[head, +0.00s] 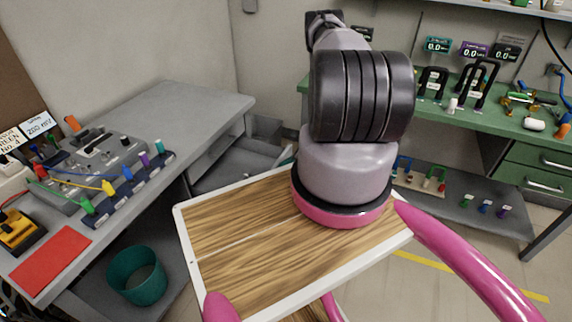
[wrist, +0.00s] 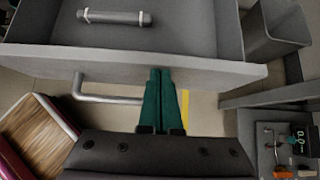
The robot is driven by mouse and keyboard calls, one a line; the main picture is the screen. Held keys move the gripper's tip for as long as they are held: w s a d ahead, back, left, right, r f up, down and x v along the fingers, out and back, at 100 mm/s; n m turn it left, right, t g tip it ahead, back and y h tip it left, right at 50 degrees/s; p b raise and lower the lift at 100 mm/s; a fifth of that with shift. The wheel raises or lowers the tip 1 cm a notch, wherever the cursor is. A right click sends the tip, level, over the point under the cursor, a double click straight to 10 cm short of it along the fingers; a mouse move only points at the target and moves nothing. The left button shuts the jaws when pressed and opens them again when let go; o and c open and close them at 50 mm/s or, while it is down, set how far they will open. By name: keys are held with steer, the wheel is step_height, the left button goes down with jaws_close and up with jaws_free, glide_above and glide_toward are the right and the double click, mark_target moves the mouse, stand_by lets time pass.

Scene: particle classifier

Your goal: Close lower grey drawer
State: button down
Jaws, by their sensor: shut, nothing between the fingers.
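The grey drawer (wrist: 212,72) is open in the wrist view, its front panel running across the picture and its inside showing. A bar handle (wrist: 112,98) stands out from the front, left of my fingers. My gripper (wrist: 160,72) is shut and empty, its teal fingers together with their tips at the drawer front, right beside the handle. Whether they touch the panel I cannot tell. In the head view the open lower drawer (head: 235,172) shows under the grey bench, partly behind my arm; my gripper is hidden there.
A dark grey cylinder with pale bands (wrist: 115,17) lies in the drawer. The grey bench (head: 185,100) carries electrical gear and a red sheet (head: 52,261). A teal bin (head: 136,275) stands below it. A green bench (head: 480,105) with tools is at right. Floor shows between the benches.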

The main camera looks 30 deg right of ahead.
steer(key=w+a, duration=1.6)
steer(key=w, duration=0.4)
steer(key=shift+w, duration=0.25)
